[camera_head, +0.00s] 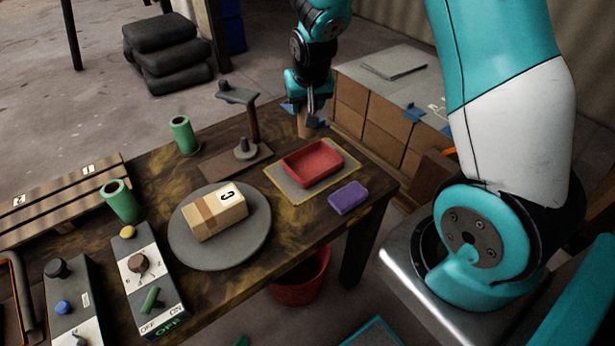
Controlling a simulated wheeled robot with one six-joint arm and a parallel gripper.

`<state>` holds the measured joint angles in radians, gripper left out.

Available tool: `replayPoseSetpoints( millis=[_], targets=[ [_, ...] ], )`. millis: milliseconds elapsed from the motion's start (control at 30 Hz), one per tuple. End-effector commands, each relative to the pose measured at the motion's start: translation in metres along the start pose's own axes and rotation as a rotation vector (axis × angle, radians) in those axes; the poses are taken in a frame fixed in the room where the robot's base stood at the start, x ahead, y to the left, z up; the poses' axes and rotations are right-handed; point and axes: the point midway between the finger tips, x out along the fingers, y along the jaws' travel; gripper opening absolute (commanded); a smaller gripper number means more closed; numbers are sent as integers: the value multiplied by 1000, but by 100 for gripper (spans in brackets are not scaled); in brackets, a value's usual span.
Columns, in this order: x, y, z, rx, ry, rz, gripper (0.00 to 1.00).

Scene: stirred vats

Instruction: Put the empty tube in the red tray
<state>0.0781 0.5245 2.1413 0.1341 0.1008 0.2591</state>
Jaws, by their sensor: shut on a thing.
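My gripper (311,112) is at the far right corner of the table, pointing down. It is shut on a small tan, cylinder-like piece (305,127), partly hidden by the fingers; I cannot tell whether it is hollow. The red tray (333,171) is shallow and looks empty, on a yellow-edged mat nearer than my gripper. One green tube (184,137) stands upright at the back left of the table. Another green tube (122,203) stands at the left with a dark opening on top. I cannot see to the bottom of either.
A purple sponge-like block (348,198) lies beside the tray. A dark stand (251,120) rises left of my gripper. A round grey plate (253,249) bears a box (215,212). Control boxes (150,275) fill the front left. Stacked cartons (372,118) stand behind.

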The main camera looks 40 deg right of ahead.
Motion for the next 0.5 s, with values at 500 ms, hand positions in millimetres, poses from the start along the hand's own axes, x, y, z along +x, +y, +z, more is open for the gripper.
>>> replayPoseSetpoints(
  millis=[500],
  targets=[
    [6, 22, -16, 207, -13, 67, 26]
  ],
)
